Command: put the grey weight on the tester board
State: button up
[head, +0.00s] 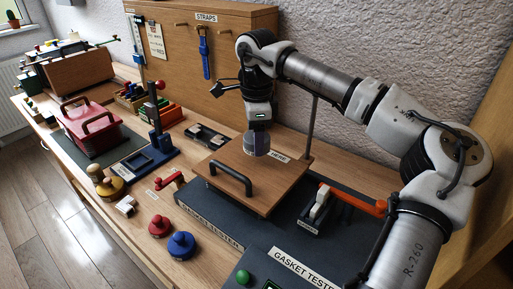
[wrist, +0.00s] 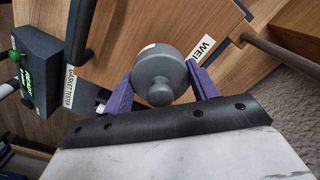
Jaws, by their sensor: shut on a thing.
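My gripper (head: 257,134) is shut on the grey weight (head: 257,149), a short round cylinder. In the wrist view the purple fingers of my gripper (wrist: 160,80) grip its sides, and its round knob (wrist: 160,92) faces the camera. The weight is over the far part of the wooden tester board (head: 270,187), beside a white label (head: 280,156). I cannot tell whether its underside touches the board. The board carries a black bar handle (head: 231,178) at its near left side and lies over a dark tester base. The wrist view also shows the board (wrist: 195,22).
Red (head: 160,226) and blue (head: 181,245) knobbed discs lie front left. A dark blue stand (head: 158,140) and a red box (head: 90,128) are farther left.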

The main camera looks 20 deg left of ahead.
jog(key=shift+f, duration=1.9)
jog(key=shift+f, duration=0.15)
jog(key=o, duration=1.7)
notch_tip(320, 180, up, 12)
jog(key=shift+r, duration=0.15)
